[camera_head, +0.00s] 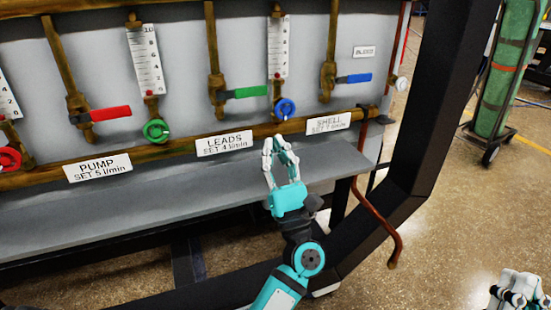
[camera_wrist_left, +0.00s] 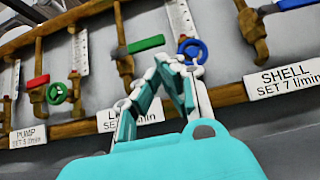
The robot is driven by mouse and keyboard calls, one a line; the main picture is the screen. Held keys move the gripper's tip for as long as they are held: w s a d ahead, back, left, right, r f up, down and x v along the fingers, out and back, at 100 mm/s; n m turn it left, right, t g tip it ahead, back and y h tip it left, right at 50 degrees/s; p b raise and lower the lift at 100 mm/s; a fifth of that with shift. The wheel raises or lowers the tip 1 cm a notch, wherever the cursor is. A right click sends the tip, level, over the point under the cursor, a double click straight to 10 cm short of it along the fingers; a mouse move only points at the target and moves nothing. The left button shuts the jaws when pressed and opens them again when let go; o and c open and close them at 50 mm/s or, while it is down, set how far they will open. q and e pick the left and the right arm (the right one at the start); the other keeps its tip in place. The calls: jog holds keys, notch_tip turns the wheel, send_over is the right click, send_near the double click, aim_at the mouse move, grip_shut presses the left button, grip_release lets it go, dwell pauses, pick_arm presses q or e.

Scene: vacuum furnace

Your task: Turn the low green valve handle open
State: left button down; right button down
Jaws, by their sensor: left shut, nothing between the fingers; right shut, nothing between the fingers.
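A green lever handle (camera_head: 250,91) lies roughly level on a brass valve under the panel's middle pipe; it also shows in the left wrist view (camera_wrist_left: 146,44). Lower and to its left is a round green handwheel (camera_head: 155,131), also in the left wrist view (camera_wrist_left: 57,93). My left gripper (camera_head: 279,143) is shut and empty, in front of the lower brass pipe, below the blue handwheel and right of both green handles. Its fingertips (camera_wrist_left: 180,65) touch no green handle. My right gripper (camera_head: 518,285) is shut at the bottom right, cut by the frame edge.
A blue handwheel (camera_head: 285,109), a red lever (camera_head: 110,113) and a blue lever (camera_head: 354,78) are nearby. A grey ledge (camera_head: 130,197) runs below the pipe. A thick black frame beam (camera_head: 426,100) stands right. A green cylinder (camera_head: 504,75) stands on a cart beyond it.

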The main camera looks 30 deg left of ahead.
pick_arm(q)
jog(key=shift+s+d+f, duration=0.1)
jog(key=shift+f, duration=0.05)
pick_arm(e)
jog(key=shift+s+d+r+t, duration=0.1)
jog(key=shift+s+r+t, duration=0.4)
jog(key=shift+s, duration=0.15)
jog(key=shift+f, duration=0.1)
